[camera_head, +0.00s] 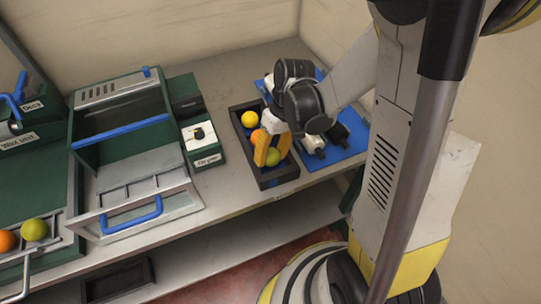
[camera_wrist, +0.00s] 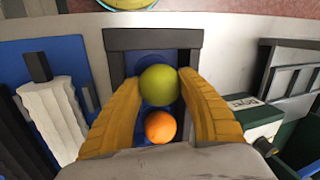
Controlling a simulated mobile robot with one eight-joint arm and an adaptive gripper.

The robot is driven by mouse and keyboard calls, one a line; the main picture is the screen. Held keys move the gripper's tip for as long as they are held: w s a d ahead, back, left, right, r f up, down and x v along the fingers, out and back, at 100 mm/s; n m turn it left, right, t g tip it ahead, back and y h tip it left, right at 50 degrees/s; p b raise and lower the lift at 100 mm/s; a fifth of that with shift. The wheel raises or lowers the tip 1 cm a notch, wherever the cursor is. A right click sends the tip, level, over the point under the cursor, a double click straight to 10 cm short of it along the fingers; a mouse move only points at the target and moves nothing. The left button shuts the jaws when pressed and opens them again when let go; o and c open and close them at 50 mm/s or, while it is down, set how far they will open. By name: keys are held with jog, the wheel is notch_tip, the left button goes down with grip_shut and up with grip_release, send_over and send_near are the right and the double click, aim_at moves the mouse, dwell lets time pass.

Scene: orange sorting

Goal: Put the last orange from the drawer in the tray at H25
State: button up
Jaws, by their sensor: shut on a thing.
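My gripper (camera_head: 272,160) points down over the dark tray (camera_head: 285,181) on the bench. Its two yellow fingers are shut on a yellow-green orange (camera_wrist: 158,86), which sits between the fingertips in the wrist view (camera_wrist: 160,78). The same fruit shows low in the tray in the head view (camera_head: 274,157); I cannot tell whether it touches the tray floor. An orange-coloured fruit (camera_wrist: 160,127) lies beside it in the tray. A yellow fruit (camera_head: 249,118) lies at the tray's far end and is hidden in the wrist view. No H25 label is legible.
A blue mat (camera_head: 345,155) with dark and white items lies right of the tray. A green unit with a blue-handled grey drawer (camera_head: 150,213) stands left. Farther left, an orange fruit (camera_head: 6,241) and a yellow-green fruit (camera_head: 34,229) sit in a rack.

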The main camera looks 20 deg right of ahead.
jog(key=shift+s+f+b, duration=0.15)
jog(key=shift+f+b, duration=0.4)
jog(key=shift+f, duration=0.05)
jog(key=o, duration=1)
jog(key=shift+f, duration=0.1)
jog(key=shift+r+p, duration=0.6)
jog(key=shift+r, duration=0.05)
jog(key=p+v, duration=0.5)
jog(key=v, duration=0.7)
jog(key=shift+s+a+r+m+t+h, duration=0.3)
jog(key=shift+s+a+r+t+h, duration=0.2)
jog(key=shift+s+r+t, duration=1.05)
jog(key=shift+s+a+r+m+t+h, duration=0.4)
jog(key=shift+r+t, duration=0.7)
jog(key=shift+r, duration=1.1)
jog(key=shift+s+a+r+m+t+h, duration=0.2)
jog(key=shift+s+a+r+t+h, duration=0.35)
jog(key=shift+s+r+t, duration=1)
